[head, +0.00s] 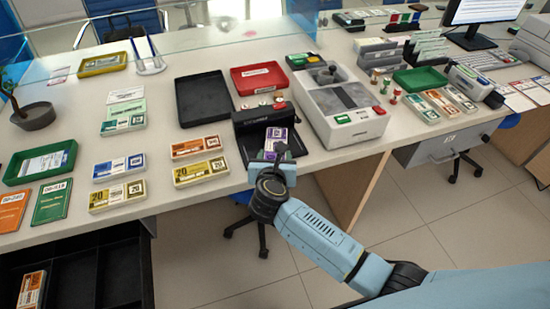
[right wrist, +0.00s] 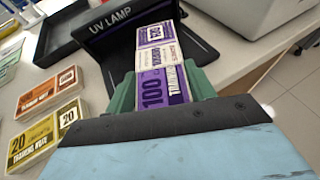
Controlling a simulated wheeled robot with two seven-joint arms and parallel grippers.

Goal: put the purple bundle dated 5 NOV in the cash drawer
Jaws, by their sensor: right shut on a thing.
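A purple bundle (head: 276,136) marked 100 lies at the mouth of the black UV lamp (head: 256,114). My right gripper (head: 273,152) is shut on its near end. The right wrist view shows the green fingers (right wrist: 160,90) on either side of the purple bundle (right wrist: 154,58), whose far part is under the lamp's hood (right wrist: 104,20). Its white band carries print too small to read as a date. The open black cash drawer (head: 75,278) is at the lower left, below the counter; one orange bundle (head: 31,290) lies in its left part. My left gripper is not in view.
Yellow (head: 200,171), orange (head: 196,147) and blue (head: 118,167) bundles lie left of the lamp. A black tray (head: 203,98) and a red tray (head: 258,78) stand behind. A grey counting machine (head: 340,108) stands close on the right.

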